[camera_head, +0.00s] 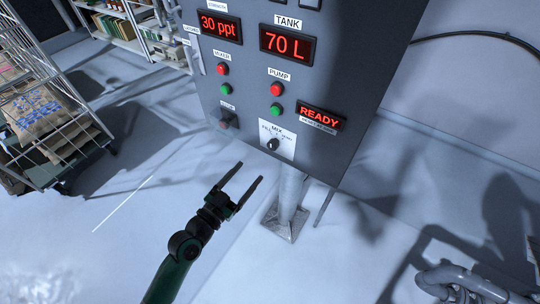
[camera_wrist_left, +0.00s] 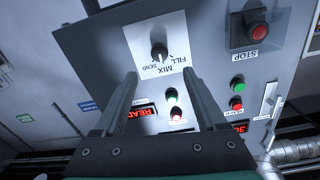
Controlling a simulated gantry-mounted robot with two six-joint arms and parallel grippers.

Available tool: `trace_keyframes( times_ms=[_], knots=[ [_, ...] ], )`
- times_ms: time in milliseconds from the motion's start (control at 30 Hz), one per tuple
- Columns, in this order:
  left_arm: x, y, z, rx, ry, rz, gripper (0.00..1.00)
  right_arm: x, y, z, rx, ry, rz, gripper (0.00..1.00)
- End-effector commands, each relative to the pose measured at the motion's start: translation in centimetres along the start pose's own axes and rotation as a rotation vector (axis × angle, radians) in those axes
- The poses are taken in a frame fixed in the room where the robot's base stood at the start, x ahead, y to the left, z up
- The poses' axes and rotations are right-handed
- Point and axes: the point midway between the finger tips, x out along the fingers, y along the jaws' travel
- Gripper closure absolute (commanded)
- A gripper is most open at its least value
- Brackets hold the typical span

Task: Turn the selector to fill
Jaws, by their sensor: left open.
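The selector (camera_head: 273,144) is a small dark knob on a white plate (camera_head: 288,150) low on the grey control panel. In the left wrist view the selector (camera_wrist_left: 159,53) shows upside down, with FILL, MIX and SEND printed around it. I cannot tell for sure which word it points to. My left gripper (camera_head: 249,172) is open and empty, below and left of the selector in the head view, apart from it. In the left wrist view my left gripper (camera_wrist_left: 160,74) has its fingers spread on either side of the knob's line. My right gripper is not in view.
The panel (camera_head: 345,60) carries lit readouts of 30 ppt, 70 L and READY (camera_head: 319,117). Red and green pump buttons (camera_head: 275,98) sit above the selector, and a STOP button (camera_wrist_left: 258,30) is beside it. A post (camera_head: 290,195) stands below. A wire cart (camera_head: 75,110) is at left.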

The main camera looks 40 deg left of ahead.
Motion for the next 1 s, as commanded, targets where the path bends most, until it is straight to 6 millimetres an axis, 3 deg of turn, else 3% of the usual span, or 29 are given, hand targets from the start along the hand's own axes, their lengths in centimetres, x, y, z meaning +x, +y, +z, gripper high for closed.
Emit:
trace_keyframes(
  times_ms=[167,633,800,1000],
  knots=[
    [1.1,0.0,-0.3,0.002,0.001,0.001,0.27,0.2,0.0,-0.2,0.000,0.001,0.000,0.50],
    [10.4,0.0,-0.2,0.000,0.002,0.000,0.27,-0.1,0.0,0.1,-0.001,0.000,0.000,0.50],
    [11.6,0.0,-0.2,0.000,0.000,-0.001,0.27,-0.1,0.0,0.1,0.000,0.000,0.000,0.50],
    [11.7,0.0,-0.2,0.000,0.001,-0.001,0.27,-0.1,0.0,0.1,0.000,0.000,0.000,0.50]
  ],
)
